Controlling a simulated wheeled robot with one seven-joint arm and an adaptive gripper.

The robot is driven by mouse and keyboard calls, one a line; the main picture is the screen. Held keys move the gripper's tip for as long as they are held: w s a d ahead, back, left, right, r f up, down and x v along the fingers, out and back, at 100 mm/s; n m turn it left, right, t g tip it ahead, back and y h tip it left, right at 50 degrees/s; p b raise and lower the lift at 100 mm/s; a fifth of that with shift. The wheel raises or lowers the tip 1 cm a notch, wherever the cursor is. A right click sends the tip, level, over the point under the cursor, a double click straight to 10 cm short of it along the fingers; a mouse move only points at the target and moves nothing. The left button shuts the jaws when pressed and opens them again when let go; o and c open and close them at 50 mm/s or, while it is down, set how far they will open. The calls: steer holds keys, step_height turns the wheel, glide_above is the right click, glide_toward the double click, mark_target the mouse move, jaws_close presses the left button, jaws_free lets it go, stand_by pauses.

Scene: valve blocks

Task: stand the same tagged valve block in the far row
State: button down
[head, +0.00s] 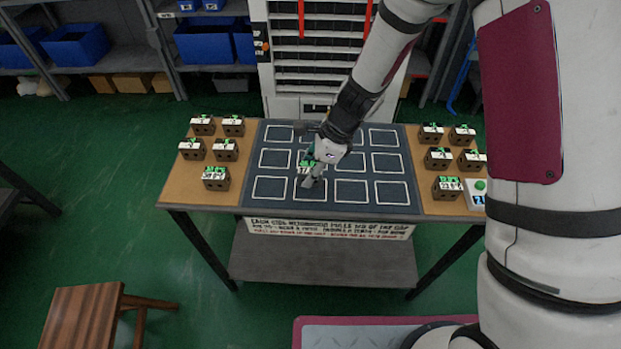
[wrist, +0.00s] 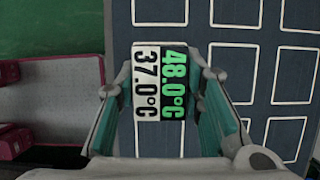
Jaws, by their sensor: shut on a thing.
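My gripper (head: 314,168) is shut on a tagged valve block (head: 305,167) and holds it over the dark mat (head: 247,190), around the second column from the left. In the wrist view the block (wrist: 160,82) sits between the two fingers, its top tag reading 48.0°C in green on black and 37.0°C in black on white. The mat has white outlined cells in three rows, and the far row (head: 383,138) shows no blocks in its visible cells. My arm hides part of the far and middle rows. I cannot tell how high the block is above the mat.
Several tagged blocks stand on the table's left wooden strip (head: 197,193) and several on its right strip (head: 416,165). A green button box (head: 481,193) is at the right edge. A lettered sign (head: 330,228) hangs on the front edge. A stool (head: 85,315) stands front left.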

steer(key=shift+f+b, duration=1.55)
steer(key=shift+f, duration=0.15)
steer(key=shift+f, duration=0.15)
steer(key=c, duration=1.1)
jaws_free()
